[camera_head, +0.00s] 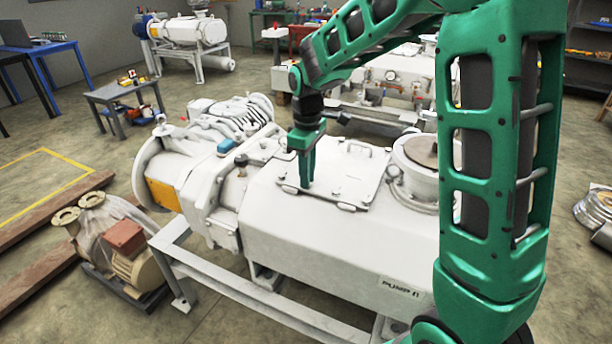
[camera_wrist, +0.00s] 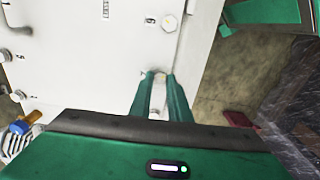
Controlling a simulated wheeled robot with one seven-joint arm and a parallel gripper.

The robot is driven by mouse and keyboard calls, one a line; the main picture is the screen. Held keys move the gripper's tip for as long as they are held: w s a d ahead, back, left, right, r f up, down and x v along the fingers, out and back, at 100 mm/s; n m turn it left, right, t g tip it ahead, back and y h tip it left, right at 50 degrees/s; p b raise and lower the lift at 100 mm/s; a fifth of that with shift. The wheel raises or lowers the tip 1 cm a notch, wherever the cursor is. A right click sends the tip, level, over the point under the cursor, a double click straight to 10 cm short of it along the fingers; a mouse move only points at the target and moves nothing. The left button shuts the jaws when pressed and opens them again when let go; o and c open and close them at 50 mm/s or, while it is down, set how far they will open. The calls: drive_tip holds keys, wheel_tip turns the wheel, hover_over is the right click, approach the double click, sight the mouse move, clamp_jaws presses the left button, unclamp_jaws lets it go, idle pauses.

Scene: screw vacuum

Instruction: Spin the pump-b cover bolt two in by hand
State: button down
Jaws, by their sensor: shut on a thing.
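A large white pump (camera_head: 345,235) on a grey frame fills the middle of the head view, with a printed label (camera_head: 402,287) low on its side. Its flat top cover (camera_head: 340,172) has a handle. My gripper (camera_head: 307,183) points down at the cover's left front edge. In the wrist view my green fingers (camera_wrist: 161,75) are close together on a small pale bolt (camera_wrist: 161,74), mostly hidden between the tips. Whether its thread is engaged cannot be seen.
A round flanged port (camera_head: 417,155) rises right of the cover. A smaller beige pump (camera_head: 125,245) stands on the floor at left. Blue-capped fittings (camera_head: 229,147) rise left of the cover.

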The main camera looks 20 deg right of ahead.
drive_tip(key=m, duration=0.7)
drive_tip(key=shift+w+r, duration=0.15)
drive_tip(key=shift+w, duration=0.05)
drive_tip(key=m, duration=0.7)
drive_tip(key=shift+m, duration=0.4)
drive_tip(key=m, duration=1.2)
drive_tip(key=c, duration=1.7)
unclamp_jaws()
drive_tip(key=shift+o, duration=0.2)
drive_tip(key=shift+s+d, duration=0.1)
drive_tip(key=shift+s, duration=0.05)
